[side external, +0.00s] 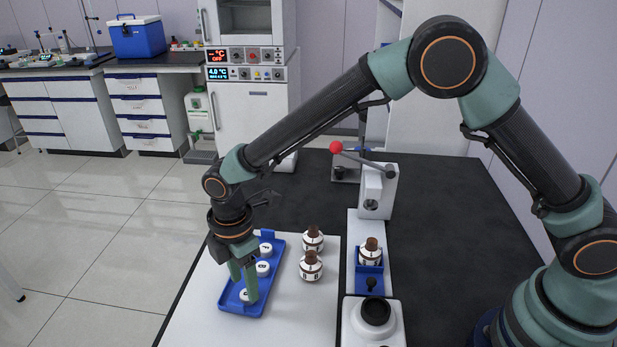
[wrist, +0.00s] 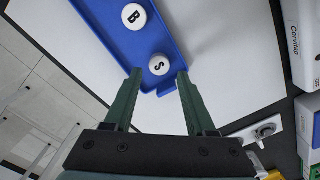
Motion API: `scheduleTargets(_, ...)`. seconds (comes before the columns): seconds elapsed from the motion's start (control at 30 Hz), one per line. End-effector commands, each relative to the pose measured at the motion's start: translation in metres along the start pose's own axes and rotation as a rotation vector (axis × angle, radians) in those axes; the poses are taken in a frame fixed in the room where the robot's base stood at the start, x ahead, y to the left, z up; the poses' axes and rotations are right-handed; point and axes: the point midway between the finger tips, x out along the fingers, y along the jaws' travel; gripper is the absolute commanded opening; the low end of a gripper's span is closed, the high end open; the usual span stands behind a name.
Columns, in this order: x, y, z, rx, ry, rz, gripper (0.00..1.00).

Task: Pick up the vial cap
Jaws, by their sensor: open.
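Several white vial caps lie in a blue tray (side external: 232,305). In the side view, one cap (side external: 265,249) is at the far end, one (side external: 262,268) is in the middle and one (side external: 246,296) is at the near end. My gripper (side external: 246,284) points down over the near end, its fingers apart around the near cap, which they partly hide. In the wrist view, my open gripper (wrist: 160,74) has a cap marked S (wrist: 158,64) just beyond and between its fingertips. A cap marked B (wrist: 134,16) lies farther along the tray. Contact with the cap cannot be told.
Another vial (side external: 370,251) sits in a blue holder by a red-knobbed lever press (side external: 377,190). A white device with a black round top (side external: 376,311) stands in front.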

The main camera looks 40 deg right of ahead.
Motion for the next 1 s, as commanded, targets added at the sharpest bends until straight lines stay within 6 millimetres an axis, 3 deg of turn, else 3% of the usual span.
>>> scheduleTargets(0.2, 0.027, 0.001, 0.001, 0.000, 0.000, -0.001, 0.56)
scheduleTargets(0.47, 0.030, 0.001, 0.001, 0.000, 0.000, 0.000, 0.56)
scheduleTargets(0.5, 0.030, 0.001, 0.001, 0.000, 0.000, 0.000, 0.52)
scheduleTargets(0.63, 0.030, 0.001, 0.001, 0.000, 0.000, 0.000, 0.02)
scheduleTargets(1.0, 0.030, 0.001, 0.001, 0.000, 0.000, 0.001, 0.00)
